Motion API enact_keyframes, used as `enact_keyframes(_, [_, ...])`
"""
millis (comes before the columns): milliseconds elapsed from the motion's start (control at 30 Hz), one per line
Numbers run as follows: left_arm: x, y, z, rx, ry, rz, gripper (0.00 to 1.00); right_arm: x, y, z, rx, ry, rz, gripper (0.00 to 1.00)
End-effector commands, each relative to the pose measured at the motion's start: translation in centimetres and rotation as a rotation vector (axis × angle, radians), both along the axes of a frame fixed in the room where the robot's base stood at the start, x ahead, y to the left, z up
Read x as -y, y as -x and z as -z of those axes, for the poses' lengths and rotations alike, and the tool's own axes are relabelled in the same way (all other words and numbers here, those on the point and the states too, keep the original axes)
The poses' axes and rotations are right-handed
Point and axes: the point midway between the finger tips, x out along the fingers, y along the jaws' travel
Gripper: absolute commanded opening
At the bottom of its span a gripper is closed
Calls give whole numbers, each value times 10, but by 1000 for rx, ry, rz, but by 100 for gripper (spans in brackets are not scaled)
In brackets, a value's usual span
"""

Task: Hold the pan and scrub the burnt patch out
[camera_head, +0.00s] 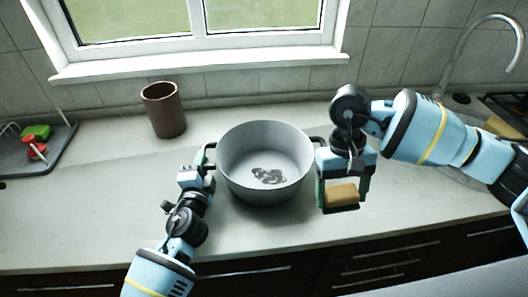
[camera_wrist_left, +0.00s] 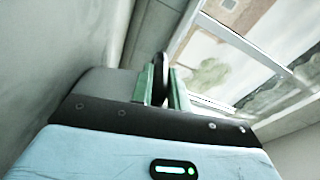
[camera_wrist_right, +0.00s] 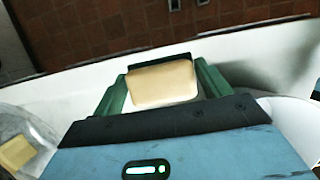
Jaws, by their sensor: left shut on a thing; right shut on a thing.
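The grey two-handled pan (camera_head: 240,185) stands upright on the counter in the middle of the head view. A dark burnt patch (camera_head: 268,176) shows on its inside floor. My left gripper (camera_head: 207,162) is shut on the pan's left handle; in the left wrist view a dark handle (camera_wrist_left: 161,78) sits between the green fingers. My right gripper (camera_head: 340,196) is shut on a tan sponge (camera_head: 341,194), to the right of the pan and apart from the patch. The sponge also shows between the fingers in the right wrist view (camera_wrist_right: 162,82).
A brown cup (camera_head: 163,110) stands behind and left of the pan. A grey rack (camera_head: 62,138) with a green and a red item is at the far left. A tap (camera_head: 478,30) rises at the right. The front counter is clear.

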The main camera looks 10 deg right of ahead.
Motion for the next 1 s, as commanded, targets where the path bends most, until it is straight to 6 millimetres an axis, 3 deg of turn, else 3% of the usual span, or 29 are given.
enact_keyframes(567, [0, 0, 0, 0, 3, 0, 0, -3, -4, -1, -4, -7, 28, 58])
enact_keyframes(767, [0, 0, 0, 0, 2, 1, 0, -29, -36, -3, -15, -30, 257, 58])
enact_keyframes(1000, [0, 0, 0, 0, 2, 1, 0, -82, -98, -12, -20, -80, 764, 58])
